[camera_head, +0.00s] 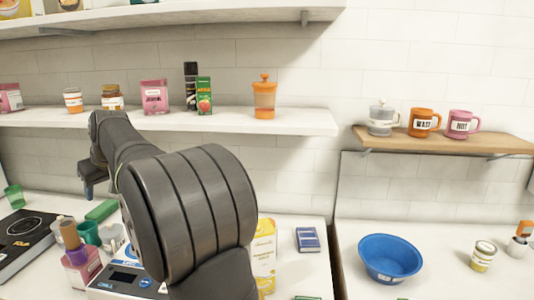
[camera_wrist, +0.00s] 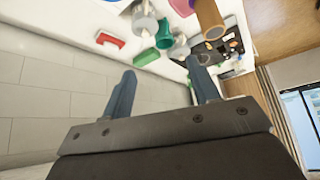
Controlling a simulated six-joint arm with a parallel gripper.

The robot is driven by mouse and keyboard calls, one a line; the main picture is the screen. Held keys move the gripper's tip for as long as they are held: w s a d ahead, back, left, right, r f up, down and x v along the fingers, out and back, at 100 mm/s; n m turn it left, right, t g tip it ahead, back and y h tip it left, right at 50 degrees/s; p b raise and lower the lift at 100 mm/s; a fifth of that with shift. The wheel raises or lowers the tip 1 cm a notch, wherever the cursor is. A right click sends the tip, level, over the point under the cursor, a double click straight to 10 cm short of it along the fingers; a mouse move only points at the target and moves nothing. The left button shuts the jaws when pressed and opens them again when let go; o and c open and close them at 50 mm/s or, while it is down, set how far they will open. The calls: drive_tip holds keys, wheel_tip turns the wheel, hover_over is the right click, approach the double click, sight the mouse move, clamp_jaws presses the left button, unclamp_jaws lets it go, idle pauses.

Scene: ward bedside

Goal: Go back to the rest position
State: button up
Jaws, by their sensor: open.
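My gripper (camera_head: 87,188) is at the left of the head view, in front of the lower white shelf and above the counter. In the wrist view my gripper (camera_wrist: 162,72) shows two blue-grey fingers spread apart with nothing between them. My dark arm fills the middle of the head view and hides part of the counter.
The white shelf (camera_head: 200,122) bears jars and boxes. A blue bowl (camera_head: 390,257) stands at the right. Mugs stand on a wooden shelf (camera_head: 450,143).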

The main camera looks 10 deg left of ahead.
drive_tip(key=w+d+f+m+t, duration=0.1)
drive_tip(key=w+d+f, duration=0.3)
drive_tip(key=w+d, duration=0.35)
drive_tip(key=w+d+f+m+h, duration=0.1)
drive_tip(key=w+d+f+m, duration=0.15)
drive_tip(key=w+d, duration=0.5)
drive_tip(key=w+d+f+m+t, duration=0.1)
drive_tip(key=w+d+f, duration=0.4)
drive_tip(key=w+d, duration=0.25)
drive_tip(key=w+d+f+m+h, duration=0.1)
drive_tip(key=w+d, duration=0.1)
drive_tip(key=d, duration=0.8)
drive_tip(key=w+d+f+m, duration=0.1)
drive_tip(key=w+d, duration=0.2)
drive_tip(key=d, duration=0.7)
drive_tip(key=w+d+f+m+t+h, duration=0.1)
drive_tip(key=w+d+f+m, duration=0.1)
drive_tip(key=d, duration=0.8)
drive_tip(key=shift+w+h, duration=0.3)
drive_tip(key=shift+w, duration=0.4)
